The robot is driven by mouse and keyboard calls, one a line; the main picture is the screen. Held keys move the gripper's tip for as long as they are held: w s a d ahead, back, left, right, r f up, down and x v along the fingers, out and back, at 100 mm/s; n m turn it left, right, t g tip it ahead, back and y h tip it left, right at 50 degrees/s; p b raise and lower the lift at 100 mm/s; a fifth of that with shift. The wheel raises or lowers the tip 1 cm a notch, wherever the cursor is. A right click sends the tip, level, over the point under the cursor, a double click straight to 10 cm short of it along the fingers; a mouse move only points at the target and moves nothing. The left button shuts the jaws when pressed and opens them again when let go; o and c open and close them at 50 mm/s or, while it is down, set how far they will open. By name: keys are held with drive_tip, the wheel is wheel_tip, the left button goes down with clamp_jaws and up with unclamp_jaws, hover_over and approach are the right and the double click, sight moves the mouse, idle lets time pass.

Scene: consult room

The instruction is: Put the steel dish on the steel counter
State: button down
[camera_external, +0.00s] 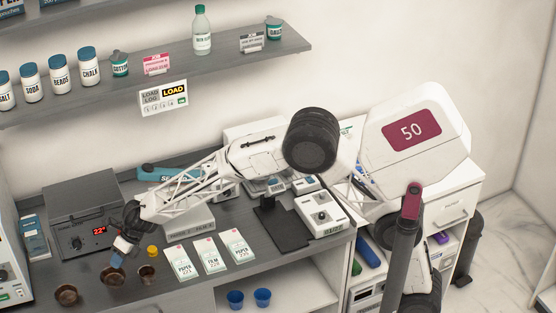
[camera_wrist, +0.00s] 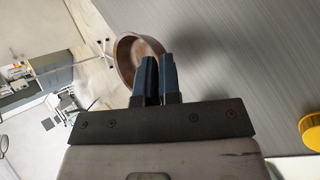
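Three small round brownish metal dishes are at the left front of the dark grey steel counter (camera_external: 215,271). My gripper (camera_external: 117,259) points down at the middle dish (camera_external: 112,277). In the wrist view a round metal dish (camera_wrist: 127,55) with a shiny inside lies at my fingertips (camera_wrist: 158,58). The fingers are close together with a narrow gap, and its right wall seems to run between them. The fingers hide part of the rim. I cannot tell clearly whether its base touches the counter (camera_wrist: 250,60).
A left dish (camera_external: 67,294) and a right dish (camera_external: 147,275) flank the middle one. A small yellow pot (camera_external: 153,251) stands behind them. Paper and film packets (camera_external: 211,256) lie to the right. A grey box with a red display (camera_external: 82,222) stands behind. The counter's front edge is close.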

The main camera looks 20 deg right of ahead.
drive_tip(key=shift+w+d+f, duration=0.1)
drive_tip(key=shift+d+f, duration=0.05)
drive_tip(key=shift+f, duration=0.15)
drive_tip(key=shift+f, duration=1.4)
drive_tip(key=shift+f, duration=0.1)
drive_tip(key=c, duration=1.3)
unclamp_jaws()
drive_tip(key=v, duration=1.2)
